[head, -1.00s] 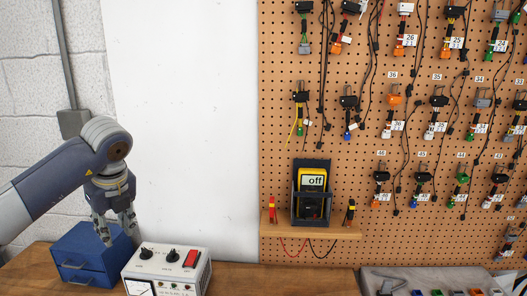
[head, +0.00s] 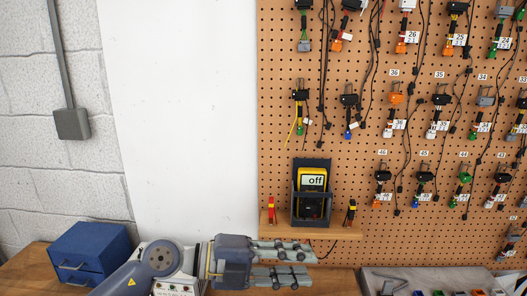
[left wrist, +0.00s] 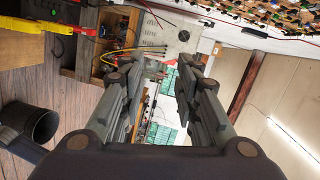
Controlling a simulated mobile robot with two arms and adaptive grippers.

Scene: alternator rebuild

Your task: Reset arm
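My left arm reaches in from the bottom of the head view, low over the workbench. Its left gripper (head: 312,267) points to the right, with its two fingers apart and nothing between them. The left wrist view also shows the left gripper (left wrist: 190,65) with its fingers spread and an empty gap. The arm covers much of the white power supply box (head: 154,250). My right gripper is not in the head view.
A blue drawer box (head: 88,250) stands at the left on the bench (head: 335,280). A pegboard (head: 340,60) holds several tagged connectors. A multimeter (head: 312,190) reading "off" sits on a small wooden shelf (head: 335,232). A grey tray (head: 450,275) lies at the right.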

